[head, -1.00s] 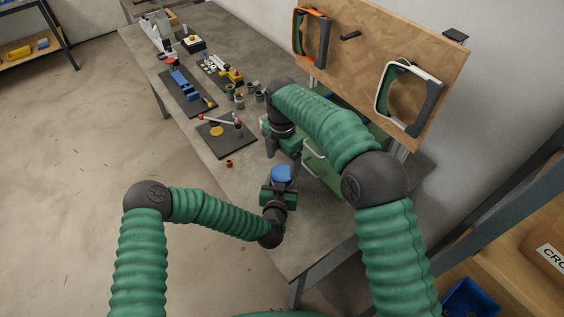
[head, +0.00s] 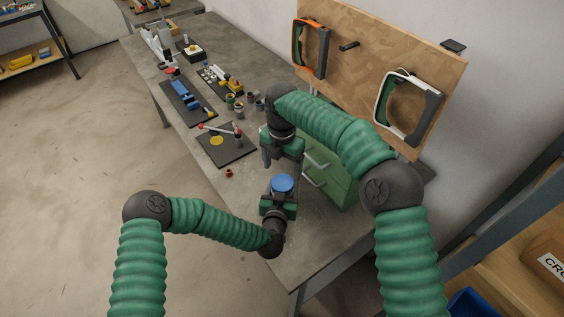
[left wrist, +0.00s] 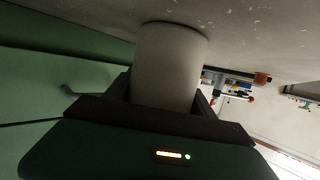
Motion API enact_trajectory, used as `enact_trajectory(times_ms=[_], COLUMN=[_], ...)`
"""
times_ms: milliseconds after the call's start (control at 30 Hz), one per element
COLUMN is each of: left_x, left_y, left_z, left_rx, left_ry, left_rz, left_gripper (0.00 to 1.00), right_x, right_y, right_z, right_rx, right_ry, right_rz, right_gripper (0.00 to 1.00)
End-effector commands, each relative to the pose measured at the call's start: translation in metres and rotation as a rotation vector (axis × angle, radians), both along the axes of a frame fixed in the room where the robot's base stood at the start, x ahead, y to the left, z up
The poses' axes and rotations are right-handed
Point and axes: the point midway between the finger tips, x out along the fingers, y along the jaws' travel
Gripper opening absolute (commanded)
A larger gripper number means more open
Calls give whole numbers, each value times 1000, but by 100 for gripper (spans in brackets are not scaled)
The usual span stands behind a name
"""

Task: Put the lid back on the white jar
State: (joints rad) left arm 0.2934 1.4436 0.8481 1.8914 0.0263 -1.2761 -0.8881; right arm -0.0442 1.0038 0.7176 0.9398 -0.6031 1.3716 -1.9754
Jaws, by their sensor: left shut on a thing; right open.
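The white jar (left wrist: 168,65) shows in the left wrist view as a pale cylinder between the fingers of my left gripper (left wrist: 165,100). My left gripper, also in the head view (head: 279,198), is shut around the jar's side. The blue lid (head: 283,183) shows as a flat disc at the jar's top in the head view; whether it is fully seated cannot be told. My right gripper (head: 281,166) is open, just above and behind the lid, fingers pointing down and apart from it. The jar's body is mostly hidden in the head view.
A green drawer cabinet (head: 335,180) with grey handles stands on the workbench (head: 311,232) to the right. A dark plate (head: 232,149) with a red-handled clamp and a small orange-brown part (head: 229,173) lie to the left. The bench front is clear.

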Motion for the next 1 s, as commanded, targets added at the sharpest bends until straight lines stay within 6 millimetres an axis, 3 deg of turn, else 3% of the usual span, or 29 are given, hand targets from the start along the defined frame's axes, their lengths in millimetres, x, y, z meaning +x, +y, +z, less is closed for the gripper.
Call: enact_trajectory(times_ms=[300,667,1000], left_x=[0,0,0], left_y=[0,0,0], left_z=[0,0,0], left_rx=[0,0,0], left_ry=[0,0,0], left_rz=[0,0,0], left_gripper=[0,0,0], right_x=[0,0,0], right_y=[-1,0,0], right_z=[-51,-58,-58], right_rx=[-1,0,1], right_ry=[3,0,-1], right_rz=[-2,-1,-1], right_gripper=[79,79,38])
